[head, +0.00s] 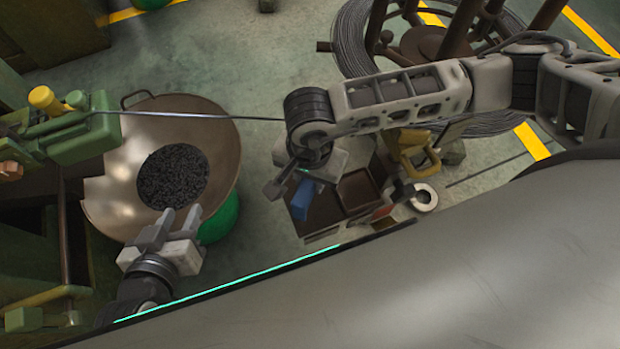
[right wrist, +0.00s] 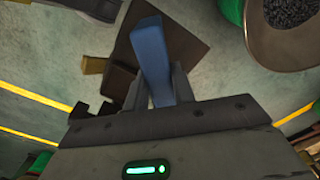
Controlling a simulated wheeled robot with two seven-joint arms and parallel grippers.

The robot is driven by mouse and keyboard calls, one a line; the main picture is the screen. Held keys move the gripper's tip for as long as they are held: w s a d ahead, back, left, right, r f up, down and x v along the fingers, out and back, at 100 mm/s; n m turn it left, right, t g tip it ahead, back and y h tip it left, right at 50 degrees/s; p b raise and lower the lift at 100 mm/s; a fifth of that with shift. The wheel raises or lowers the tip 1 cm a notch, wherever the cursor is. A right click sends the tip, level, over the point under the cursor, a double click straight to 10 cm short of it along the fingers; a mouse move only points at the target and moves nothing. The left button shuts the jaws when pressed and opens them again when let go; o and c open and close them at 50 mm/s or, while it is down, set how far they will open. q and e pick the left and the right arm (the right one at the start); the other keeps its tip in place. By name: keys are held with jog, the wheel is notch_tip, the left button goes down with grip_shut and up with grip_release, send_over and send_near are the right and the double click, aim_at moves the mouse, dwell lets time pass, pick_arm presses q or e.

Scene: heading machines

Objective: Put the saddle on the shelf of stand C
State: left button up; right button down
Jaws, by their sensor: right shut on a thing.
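A blue block-like piece (head: 302,200) is in my right gripper (head: 298,183); I cannot tell for certain that it is the saddle. In the right wrist view the blue piece (right wrist: 152,58) stands out between the two fingers of the right gripper (right wrist: 164,85), which are shut on it. Below it is a dark flat-topped stand (head: 325,215) with a brown tray-like top (head: 357,190). No letter is readable, so I cannot tell which stand is C. My left gripper (head: 181,212) is open and empty, in front of the large pan.
A wide metal pan (head: 225,165) with dark granules stands at left, beside a green machine (head: 85,135). A wire coil on a reel (head: 350,45) stands at the back right. A yellow part (head: 415,150) and a pale ring (head: 425,197) are right of the stand. A rod crosses the middle.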

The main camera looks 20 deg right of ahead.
jog(key=shift+f, duration=0.8)
jog(key=shift+f, duration=0.15)
jog(key=c, duration=1.2)
grip_release()
jog(key=shift+o, duration=0.2)
